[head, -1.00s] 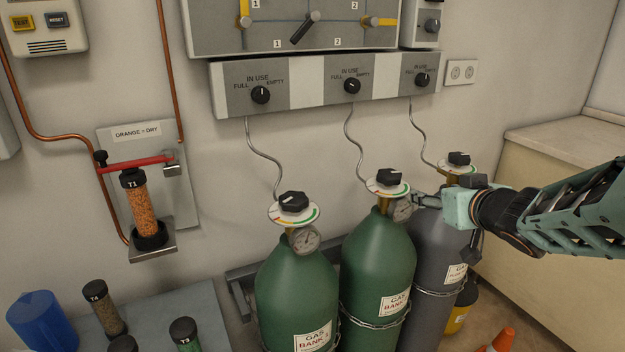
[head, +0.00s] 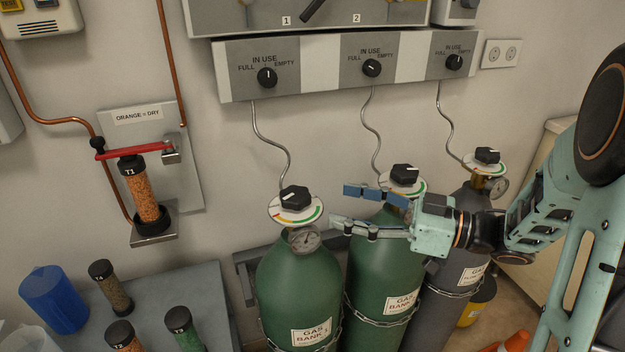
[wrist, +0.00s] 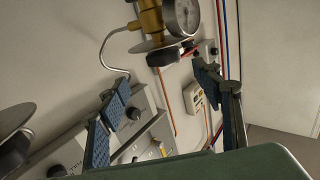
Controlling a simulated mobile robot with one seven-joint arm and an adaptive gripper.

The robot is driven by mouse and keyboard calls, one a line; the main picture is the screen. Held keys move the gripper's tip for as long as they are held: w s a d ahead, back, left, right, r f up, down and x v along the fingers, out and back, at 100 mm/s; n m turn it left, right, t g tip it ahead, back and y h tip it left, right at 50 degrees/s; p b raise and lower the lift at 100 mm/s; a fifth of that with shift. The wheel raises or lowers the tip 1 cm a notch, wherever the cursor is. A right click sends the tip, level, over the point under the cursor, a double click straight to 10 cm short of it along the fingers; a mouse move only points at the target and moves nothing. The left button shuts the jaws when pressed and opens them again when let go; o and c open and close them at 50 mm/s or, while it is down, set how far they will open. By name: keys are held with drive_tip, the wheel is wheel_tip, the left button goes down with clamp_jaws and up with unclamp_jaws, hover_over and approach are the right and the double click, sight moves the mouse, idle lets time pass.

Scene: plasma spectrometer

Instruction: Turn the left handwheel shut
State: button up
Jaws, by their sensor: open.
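The left handwheel (head: 295,198) is a black knob with a white mark, above a disc with coloured segments on the left green gas cylinder (head: 296,285). A round gauge (head: 305,239) sits just below it. My gripper (head: 347,208) is open and empty, its fingers pointing left toward the left handwheel, apart from it, in front of the middle cylinder's top. In the wrist view, my open fingers (wrist: 165,108) show nothing between them in grip; a gauge with brass fitting (wrist: 178,16) is at the top.
The middle handwheel (head: 404,174) is close behind my gripper, and the right handwheel (head: 487,156) stands above the grey cylinder. The panel with three selector knobs (head: 355,68) is on the wall above. Thin hoses run down to the cylinders. A bench (head: 180,300) with tubes stands left.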

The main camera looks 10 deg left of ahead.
sight(293, 192)
drive_tip(key=a, duration=0.3)
drive_tip(key=a+b, duration=0.1)
drive_tip(key=a, duration=0.3)
drive_tip(key=w+a, duration=0.1)
drive_tip(key=a, duration=0.2)
drive_tip(key=shift+a+r, duration=0.15)
drive_tip(key=shift+a, duration=0.25)
drive_tip(key=shift+c, duration=0.6)
drive_tip(key=c, duration=1.1)
drive_tip(key=shift+r+m+t, duration=0.1)
drive_tip(key=shift+m+t, duration=0.7)
drive_tip(key=shift+t, duration=0.3)
drive_tip(key=shift+m+t+h, duration=0.3)
drive_tip(key=shift+t, duration=0.1)
